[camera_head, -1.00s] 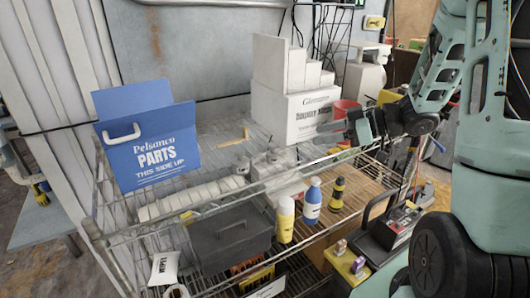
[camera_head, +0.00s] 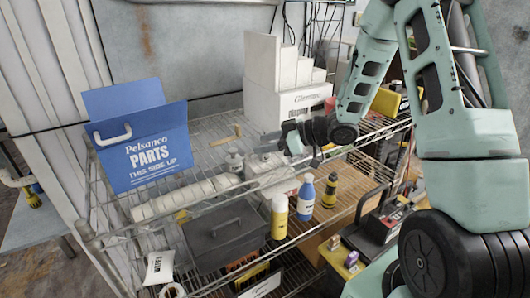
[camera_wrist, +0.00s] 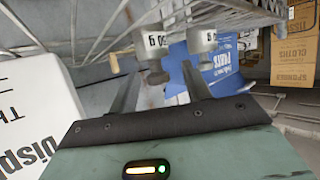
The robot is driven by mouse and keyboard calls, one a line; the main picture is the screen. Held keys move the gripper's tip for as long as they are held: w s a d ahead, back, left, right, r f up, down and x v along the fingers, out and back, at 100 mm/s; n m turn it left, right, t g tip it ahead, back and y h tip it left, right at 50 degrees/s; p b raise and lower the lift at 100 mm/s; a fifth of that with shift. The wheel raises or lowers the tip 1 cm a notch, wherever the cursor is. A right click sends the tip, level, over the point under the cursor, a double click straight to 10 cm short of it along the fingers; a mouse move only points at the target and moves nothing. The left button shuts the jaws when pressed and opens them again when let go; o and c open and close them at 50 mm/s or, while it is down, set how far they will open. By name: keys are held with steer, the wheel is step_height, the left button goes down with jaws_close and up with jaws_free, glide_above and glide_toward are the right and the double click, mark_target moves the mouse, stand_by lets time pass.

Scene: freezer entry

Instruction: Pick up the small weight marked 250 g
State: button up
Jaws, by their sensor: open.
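Small grey metal weights stand on the wire rack's top shelf. One weight (camera_wrist: 152,45) reads "50 g" in the wrist view, with the start of its marking out of sight. Another weight (camera_wrist: 202,42) to its right shows a "5" and a further letter. In the head view my gripper (camera_head: 284,142) is just right of the weights.
A blue "Pelsanco Parts" box (camera_head: 150,150) stands at the shelf's left. A white box (camera_head: 290,105) stands close behind my gripper. A long white roll (camera_head: 185,197) lies along the shelf front. Bottles (camera_head: 306,198) stand lower, in front.

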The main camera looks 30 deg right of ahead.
steer(key=shift+x, duration=1.25)
jaws_close()
steer(key=shift+d, duration=0.1)
